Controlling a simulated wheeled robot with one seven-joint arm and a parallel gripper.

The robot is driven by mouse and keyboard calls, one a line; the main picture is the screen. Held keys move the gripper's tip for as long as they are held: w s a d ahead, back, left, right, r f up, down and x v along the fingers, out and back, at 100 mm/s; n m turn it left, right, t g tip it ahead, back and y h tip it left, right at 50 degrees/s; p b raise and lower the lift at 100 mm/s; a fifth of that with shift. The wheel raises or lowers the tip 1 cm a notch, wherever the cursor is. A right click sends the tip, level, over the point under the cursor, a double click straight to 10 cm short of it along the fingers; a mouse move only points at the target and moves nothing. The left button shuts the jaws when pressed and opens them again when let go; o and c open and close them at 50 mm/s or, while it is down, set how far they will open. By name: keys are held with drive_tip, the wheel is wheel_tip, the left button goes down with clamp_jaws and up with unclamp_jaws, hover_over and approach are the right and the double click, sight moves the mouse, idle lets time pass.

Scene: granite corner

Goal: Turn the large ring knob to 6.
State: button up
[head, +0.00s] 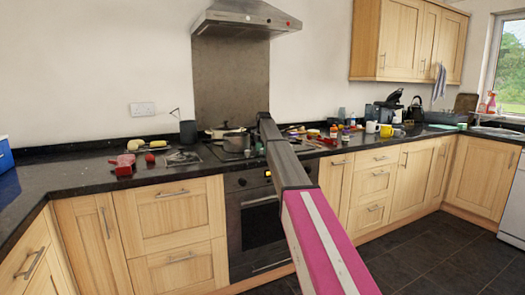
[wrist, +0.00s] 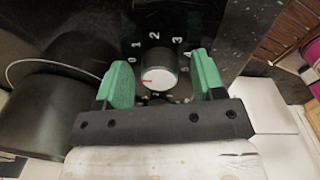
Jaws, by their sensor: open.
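The large ring knob (wrist: 160,70) shows in the wrist view as a round, pale-faced knob on a dark panel. White numerals surround it: 0, 1, 2 and 3 are readable along its left and top, and others at the right and below are partly hidden or hard to read. A red mark sits at the left of its face, a little below the 0. My gripper (wrist: 161,64) is open, with one green finger on each side of the knob. I cannot tell whether either finger touches it. In the head view, my arm hides the knob and gripper.
A dark round pot-like object (wrist: 48,108) stands left of my gripper in the wrist view. In the head view, a pot (head: 236,141) is on the hob above the oven (head: 257,230).

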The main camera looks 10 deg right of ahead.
drive_tip(key=c, duration=0.9)
drive_tip(key=shift+c, duration=0.2)
